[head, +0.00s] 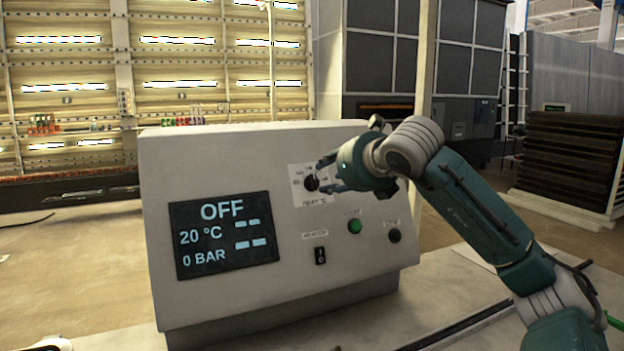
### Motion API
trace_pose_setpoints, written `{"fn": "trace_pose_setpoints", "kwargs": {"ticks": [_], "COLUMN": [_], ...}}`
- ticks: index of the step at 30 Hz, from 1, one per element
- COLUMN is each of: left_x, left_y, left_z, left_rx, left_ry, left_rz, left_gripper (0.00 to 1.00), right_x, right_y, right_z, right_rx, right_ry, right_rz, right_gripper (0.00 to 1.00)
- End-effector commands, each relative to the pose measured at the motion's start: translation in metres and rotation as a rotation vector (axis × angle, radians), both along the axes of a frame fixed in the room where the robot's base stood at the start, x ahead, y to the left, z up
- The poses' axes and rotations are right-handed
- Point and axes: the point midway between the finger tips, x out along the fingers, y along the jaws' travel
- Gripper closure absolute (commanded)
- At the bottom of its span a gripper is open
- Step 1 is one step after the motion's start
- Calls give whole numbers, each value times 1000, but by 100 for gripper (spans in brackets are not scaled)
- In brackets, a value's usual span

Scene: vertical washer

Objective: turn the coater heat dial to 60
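The heat dial (311,183) is a round black knob on a white scale plate on the sloped front of a grey control box (230,155). A white mark shows on the knob, but the scale numbers are too small to read. My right gripper (327,175) comes in from the right, its fingers apart at the dial's right side. It covers part of the plate; I cannot tell whether it touches the knob. The display (222,235) reads OFF, 20 °C and 0 BAR. My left gripper is not in view.
Below the dial are a black rocker switch (320,255), a green button (355,226) and a black button (394,235). The box stands on a pale surface (440,285). Room in front of the panel's left half is free.

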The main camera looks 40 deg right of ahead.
Motion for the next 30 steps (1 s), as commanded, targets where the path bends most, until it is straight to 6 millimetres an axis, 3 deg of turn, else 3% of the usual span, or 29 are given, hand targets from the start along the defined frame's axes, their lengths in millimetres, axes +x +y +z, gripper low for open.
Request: {"fn": "trace_pose_setpoints", "kwargs": {"ticks": [12, 18, 26, 30], "left_x": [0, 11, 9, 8], "left_y": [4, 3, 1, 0], "left_z": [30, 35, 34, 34], "left_rx": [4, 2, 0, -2], "left_ry": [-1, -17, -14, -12], "left_rz": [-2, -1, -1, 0], "left_gripper": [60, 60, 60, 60], "right_x": [66, 79, 80, 79], "right_y": [-20, -24, -25, -25], "right_z": [-27, -34, -36, -35], "right_rx": [3, 1, 1, 1], "right_ry": [3, 2, 1, 1], "right_rz": [1, 2, 1, 1], "right_gripper": [65, 65, 65, 88]}}
